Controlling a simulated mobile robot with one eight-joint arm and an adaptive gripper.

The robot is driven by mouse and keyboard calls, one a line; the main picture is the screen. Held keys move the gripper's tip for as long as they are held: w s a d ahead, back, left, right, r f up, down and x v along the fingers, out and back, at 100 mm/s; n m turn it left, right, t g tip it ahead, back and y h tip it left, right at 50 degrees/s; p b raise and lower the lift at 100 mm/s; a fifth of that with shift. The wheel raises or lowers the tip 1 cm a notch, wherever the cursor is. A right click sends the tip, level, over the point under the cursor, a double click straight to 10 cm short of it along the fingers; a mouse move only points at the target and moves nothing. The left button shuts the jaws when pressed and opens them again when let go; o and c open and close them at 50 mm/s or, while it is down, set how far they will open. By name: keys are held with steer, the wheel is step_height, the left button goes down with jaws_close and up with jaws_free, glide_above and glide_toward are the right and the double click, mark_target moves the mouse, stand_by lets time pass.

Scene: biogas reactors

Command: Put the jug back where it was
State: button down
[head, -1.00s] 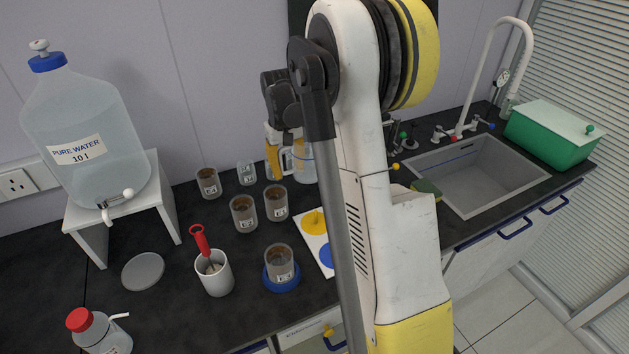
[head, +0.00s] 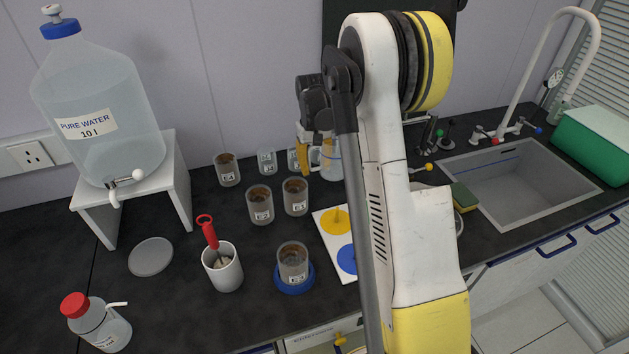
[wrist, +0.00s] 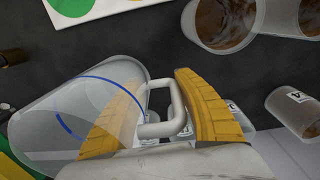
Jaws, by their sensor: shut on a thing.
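The jug (head: 328,160) is clear, with a white handle and a blue line around it. In the head view it is at the back of the counter, partly hidden by my arm. My gripper (head: 307,140) is at its left side. In the wrist view the jug (wrist: 65,115) lies across the left of the picture. The yellow fingers of my gripper (wrist: 160,115) are on either side of the white handle, shut on it. I cannot tell whether the jug's base touches the counter.
Several beakers with brown contents, such as one (head: 260,205), stand left of the jug. A white card with coloured circles (head: 325,222) lies in front. The sink (head: 520,180) is to the right, with a sponge (head: 464,197) at its edge. A water tank (head: 100,110) stands far left.

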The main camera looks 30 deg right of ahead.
steer(key=shift+w+a+f, duration=0.1)
steer(key=shift+w+f, duration=0.05)
steer(key=shift+f, duration=0.05)
steer(key=shift+f+b, duration=0.85)
steer(key=shift+f, duration=1)
steer(key=shift+f, duration=0.2)
steer(key=c, duration=0.9)
jaws_free()
steer(key=shift+c, duration=0.2)
steer(key=shift+r, duration=0.2)
